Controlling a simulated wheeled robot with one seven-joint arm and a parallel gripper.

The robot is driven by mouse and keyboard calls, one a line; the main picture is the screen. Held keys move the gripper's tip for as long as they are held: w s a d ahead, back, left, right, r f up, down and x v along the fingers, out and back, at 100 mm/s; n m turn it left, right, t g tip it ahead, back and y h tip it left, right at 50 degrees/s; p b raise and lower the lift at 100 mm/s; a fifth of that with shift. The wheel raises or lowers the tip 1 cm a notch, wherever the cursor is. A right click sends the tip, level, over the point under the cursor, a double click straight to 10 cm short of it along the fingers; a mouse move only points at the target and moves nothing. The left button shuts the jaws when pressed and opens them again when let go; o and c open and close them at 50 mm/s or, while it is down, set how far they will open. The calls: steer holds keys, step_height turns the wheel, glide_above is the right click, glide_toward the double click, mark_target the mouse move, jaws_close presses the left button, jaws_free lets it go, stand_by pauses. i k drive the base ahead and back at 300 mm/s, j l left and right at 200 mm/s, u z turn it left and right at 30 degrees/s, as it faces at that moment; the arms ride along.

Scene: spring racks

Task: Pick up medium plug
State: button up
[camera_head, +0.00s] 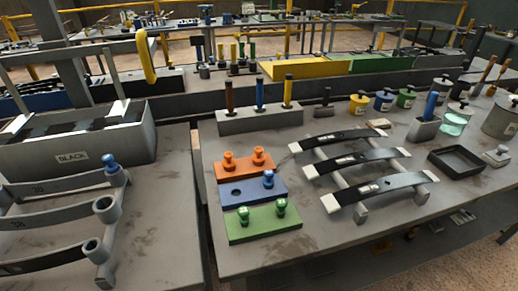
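Three coloured blocks stand on the right-hand table. The orange block (236,172) carries two orange plugs (259,155). The blue block (246,198) has an empty hole at left and a blue plug (269,179) at right. The green block (262,228) carries two green plugs (281,208). Another blue plug (109,163) sits upright at the far end of a grey rail (104,228) on the left table; the rail's two nearer sockets are open. No label shows which plug is the medium one. My gripper is not in view.
Curved dark leaf springs (361,159) lie on a rack right of the blocks. Behind the blocks, a grey holder (262,122) carries upright handled tools. A black tray (459,161) and several tins stand at right. A narrow gap separates the tables. The front table area is bare.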

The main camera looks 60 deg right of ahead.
mark_target(268, 181)
steer(key=k+j, duration=0.1)
steer(key=k, duration=0.2)
steer(key=k+l+u, duration=0.3)
steer(key=k+l, duration=0.15)
steer(key=k, duration=0.25)
steer(key=k+l+u, duration=0.1)
steer(key=k, duration=0.3)
steer(key=k+l+u, duration=0.1)
steer(key=l, duration=0.3)
steer(key=k+l+u, duration=0.1)
steer(key=l, duration=0.3)
steer(key=k+l+u, duration=0.1)
steer(key=l, duration=0.85)
